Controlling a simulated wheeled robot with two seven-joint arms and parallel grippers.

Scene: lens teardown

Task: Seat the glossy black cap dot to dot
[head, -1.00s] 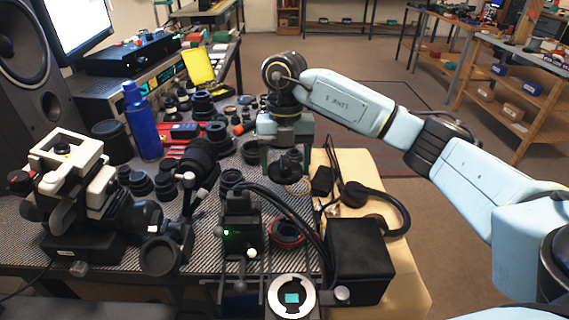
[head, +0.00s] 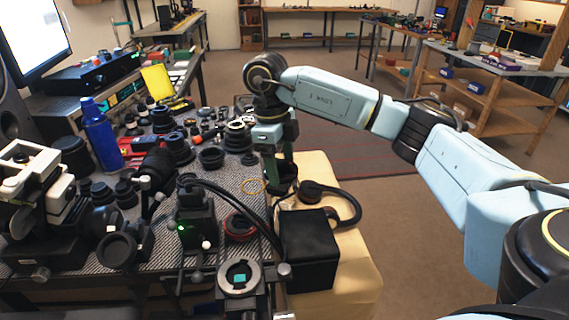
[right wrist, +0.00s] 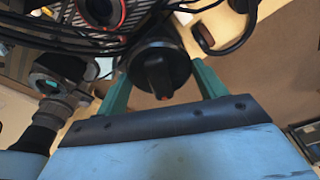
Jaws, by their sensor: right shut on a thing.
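My right gripper (head: 279,168) reaches over the bench's right edge, pointing down. Its green fingers are shut on a round black cap (head: 284,181). In the right wrist view the cap (right wrist: 158,70) sits between the fingers (right wrist: 160,85); it has a raised bar across its face and a small orange-red dot near its lower rim. A silver ring mount (head: 254,287) with a teal square inside stands at the bench's front, well apart from the cap. The mount also shows in the right wrist view (right wrist: 44,84). No dot on it can be made out. My left gripper is out of view.
A black box (head: 309,250) and headphones (head: 346,203) lie on the tan surface (head: 352,268) beneath and right of the gripper. A black stand (head: 196,222) with cables is left of them. Several lenses, a blue bottle (head: 101,138) and a microscope (head: 35,195) crowd the bench.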

